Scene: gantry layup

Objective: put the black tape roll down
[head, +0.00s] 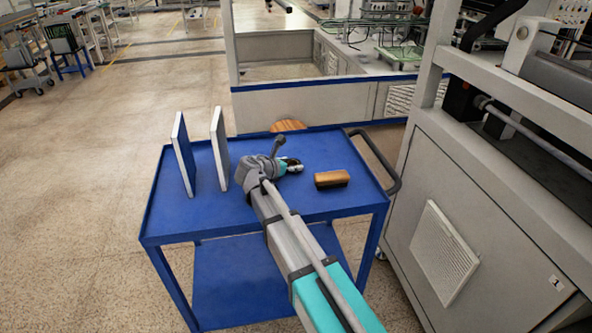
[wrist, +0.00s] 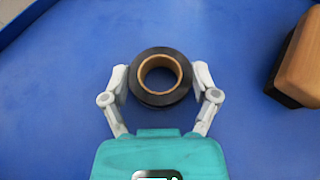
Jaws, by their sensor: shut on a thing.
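The black tape roll (wrist: 160,99) has a tan core and sits between my fingers in the wrist view, its round opening facing the camera. My gripper (wrist: 161,80) is shut on it, one grey finger against each side. In the head view my gripper (head: 293,166) is over the top of the blue trolley (head: 225,215), and the roll is mostly hidden by my wrist. Blue surface lies behind the roll; whether the roll touches it or hangs just above, I cannot tell.
A wooden block with a dark underside (head: 332,179) lies right of my gripper; it also shows in the wrist view (wrist: 300,68). Two white panels (head: 183,154) (head: 219,150) stand upright on the trolley's left. A grey machine cabinet (head: 440,220) stands to the right.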

